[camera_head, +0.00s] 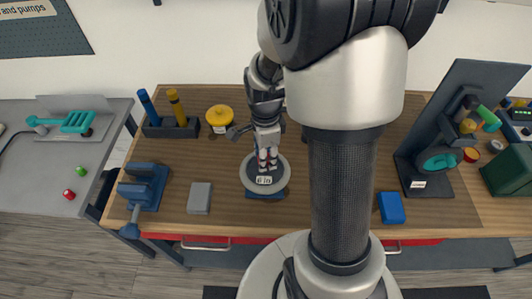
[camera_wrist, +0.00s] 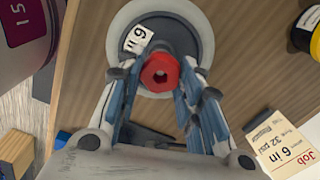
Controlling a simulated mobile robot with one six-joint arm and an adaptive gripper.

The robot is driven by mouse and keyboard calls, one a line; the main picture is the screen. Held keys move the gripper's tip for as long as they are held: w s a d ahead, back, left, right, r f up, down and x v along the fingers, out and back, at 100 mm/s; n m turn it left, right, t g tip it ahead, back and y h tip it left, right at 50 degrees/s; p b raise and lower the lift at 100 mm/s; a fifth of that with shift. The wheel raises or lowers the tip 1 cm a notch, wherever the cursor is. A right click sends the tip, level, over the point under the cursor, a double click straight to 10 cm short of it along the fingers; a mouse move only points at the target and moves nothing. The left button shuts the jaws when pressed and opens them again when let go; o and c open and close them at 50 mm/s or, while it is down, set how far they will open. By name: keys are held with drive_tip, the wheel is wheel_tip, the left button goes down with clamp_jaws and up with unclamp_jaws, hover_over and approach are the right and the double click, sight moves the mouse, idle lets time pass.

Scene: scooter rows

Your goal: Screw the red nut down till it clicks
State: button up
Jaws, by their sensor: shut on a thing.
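The red nut (camera_wrist: 160,72) has a dark hole in its middle and sits between my fingertips over the middle of a round wheel (camera_wrist: 122,30) with a light rim and dark face. My gripper (camera_wrist: 161,79) is shut on the nut, one finger on each side. In the head view my gripper (camera_head: 267,150) points down over the same wheel (camera_head: 250,186), and only a little red shows between the fingers. A white label (camera_wrist: 138,40) lies on the wheel's face. The thread under the nut is hidden, so I cannot tell how far down it sits.
A blue vise (camera_head: 146,187), grey block (camera_head: 199,198) and yellow-lidded pot (camera_head: 219,117) stand left of the wheel on the wooden bench. A blue block (camera_head: 391,207) and dark stand (camera_head: 428,185) are at the right. A job card (camera_wrist: 284,145) shows in the wrist view.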

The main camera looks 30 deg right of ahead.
drive_tip(key=shift+w+r+m, duration=0.1)
drive_tip(key=shift+w+m, duration=0.1)
drive_tip(key=shift+m, duration=0.6)
drive_tip(key=o, duration=0.9)
drive_tip(key=shift+w+a, duration=0.1)
drive_tip(key=shift+a, duration=0.1)
drive_tip(key=shift+c, duration=0.2)
drive_tip(key=shift+o, duration=1.2)
drive_tip(key=shift+d, duration=0.1)
wheel_tip(320, 180, up, 12)
